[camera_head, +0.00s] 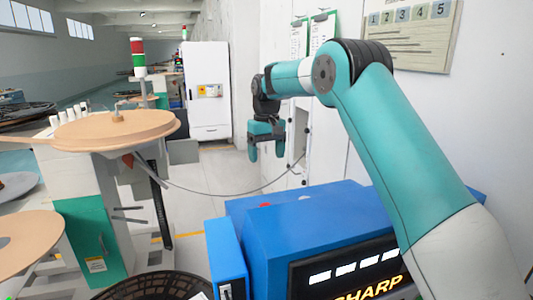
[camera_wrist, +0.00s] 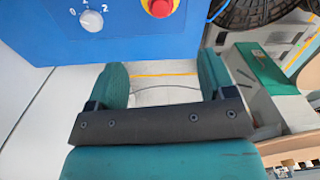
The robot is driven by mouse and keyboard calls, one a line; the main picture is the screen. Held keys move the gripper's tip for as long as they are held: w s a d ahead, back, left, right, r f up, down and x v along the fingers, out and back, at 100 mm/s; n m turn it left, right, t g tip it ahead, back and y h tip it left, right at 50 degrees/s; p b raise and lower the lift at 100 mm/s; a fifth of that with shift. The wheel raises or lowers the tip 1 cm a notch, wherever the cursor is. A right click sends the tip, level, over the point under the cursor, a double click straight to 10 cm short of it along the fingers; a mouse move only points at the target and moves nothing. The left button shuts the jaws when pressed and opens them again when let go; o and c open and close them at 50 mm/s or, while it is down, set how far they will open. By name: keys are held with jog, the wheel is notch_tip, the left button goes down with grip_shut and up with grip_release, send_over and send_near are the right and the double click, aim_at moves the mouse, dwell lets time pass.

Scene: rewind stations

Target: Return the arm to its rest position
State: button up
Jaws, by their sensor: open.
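My teal arm (camera_head: 385,125) reaches up from the lower right in the head view and bends over toward the left. My gripper (camera_head: 267,155) hangs from its end, pointing down, above and behind the blue machine. In the wrist view my gripper (camera_wrist: 163,75) shows two teal fingers set wide apart. It is open, and nothing is between the fingers except the floor and a thin dark cable seen beyond them.
A blue machine (camera_head: 315,225) with a dial (camera_wrist: 92,21) and a red button (camera_wrist: 160,7) stands close in front. A rewind station with a tan disc (camera_head: 115,130) stands left. A white cabinet (camera_head: 207,90) stands behind. A thin cable (camera_head: 225,193) hangs across the gap.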

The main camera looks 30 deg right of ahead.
dwell(0.5)
jog(key=s+a+r+n, duration=0.3)
jog(key=s+a+r, duration=0.1)
jog(key=s+a, duration=0.45)
jog(key=s+a+f+n+y, duration=0.1)
jog(key=s+a, duration=0.3)
jog(key=s, duration=0.6)
jog(key=s+a+n+y, duration=0.1)
jog(key=s+a, duration=0.3)
jog(key=s, duration=0.6)
jog(key=s+a+f+n+y, duration=0.1)
jog(key=s+a, duration=0.3)
jog(key=s, duration=0.6)
jog(key=shift+s+a+f+n+y, duration=0.25)
jog(key=shift+n+y, duration=0.25)
jog(key=shift+n, duration=0.4)
jog(key=shift+w, duration=0.1)
